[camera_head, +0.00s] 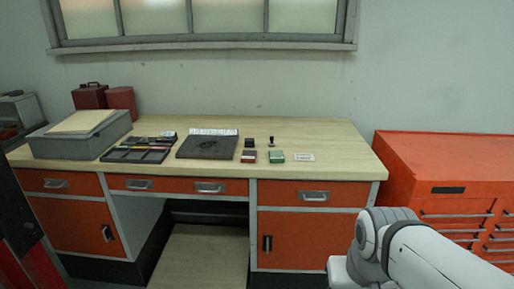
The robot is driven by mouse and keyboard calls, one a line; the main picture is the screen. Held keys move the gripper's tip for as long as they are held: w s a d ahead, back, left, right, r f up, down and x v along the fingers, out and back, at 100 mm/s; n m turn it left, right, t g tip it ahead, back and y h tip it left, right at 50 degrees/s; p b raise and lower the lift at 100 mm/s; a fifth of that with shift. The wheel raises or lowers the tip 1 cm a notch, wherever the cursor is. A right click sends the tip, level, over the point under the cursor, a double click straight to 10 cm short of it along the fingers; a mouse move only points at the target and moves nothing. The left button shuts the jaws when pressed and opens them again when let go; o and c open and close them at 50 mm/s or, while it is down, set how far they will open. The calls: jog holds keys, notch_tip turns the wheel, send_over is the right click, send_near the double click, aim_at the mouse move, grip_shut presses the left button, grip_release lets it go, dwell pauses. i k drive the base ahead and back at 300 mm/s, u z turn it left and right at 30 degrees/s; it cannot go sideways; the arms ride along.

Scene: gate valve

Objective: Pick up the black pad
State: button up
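A small black pad-like block (249,142) lies on the wooden desk top (330,138), right of a larger dark flat mat (205,147). Which of these two is the black pad, I cannot tell for sure. My white arm shows at the lower right, in front of the desk and apart from these things. My gripper's fingers do not show.
A green block (276,156) and a white card (304,156) lie near the desk's front edge. A dark tray (120,155), a grey box (60,146) and red containers (121,101) stand to the left. An orange cabinet (450,160) stands right. The desk's right end is clear.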

aim_at(248, 142)
jog(key=u, duration=0.55)
jog(key=i, duration=2.05)
jog(key=z, duration=0.5)
jog(key=k, duration=0.85)
jog(key=z, duration=0.15)
jog(key=i, duration=0.85)
jog(key=u, duration=0.1)
